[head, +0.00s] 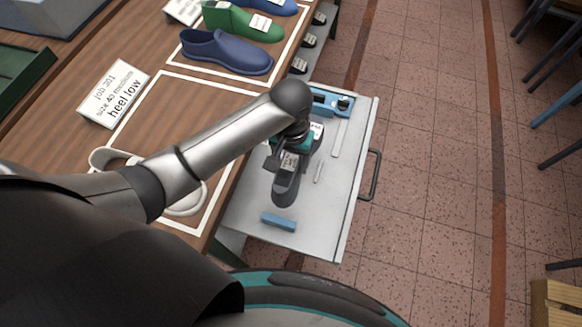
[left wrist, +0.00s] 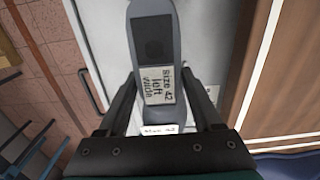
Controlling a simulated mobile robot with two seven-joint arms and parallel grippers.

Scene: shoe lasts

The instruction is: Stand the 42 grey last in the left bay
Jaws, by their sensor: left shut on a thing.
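The grey last (head: 286,186) is over the open drawer, with its sole side up in the left wrist view (left wrist: 152,42). I cannot tell whether the last still touches the drawer floor. White-outlined bays lie on the wooden bench; the near one (head: 222,92) has a cream ring-shaped thing (head: 188,200) partly hidden by my arm. My right gripper is not in view.
The drawer (head: 335,190) also holds a blue block (head: 278,221), a blue tool (head: 331,101) and thin pale tools. A job card (head: 113,93) stands on the bench. Blue (head: 226,52) and green (head: 242,20) lasts stand in the far bay.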

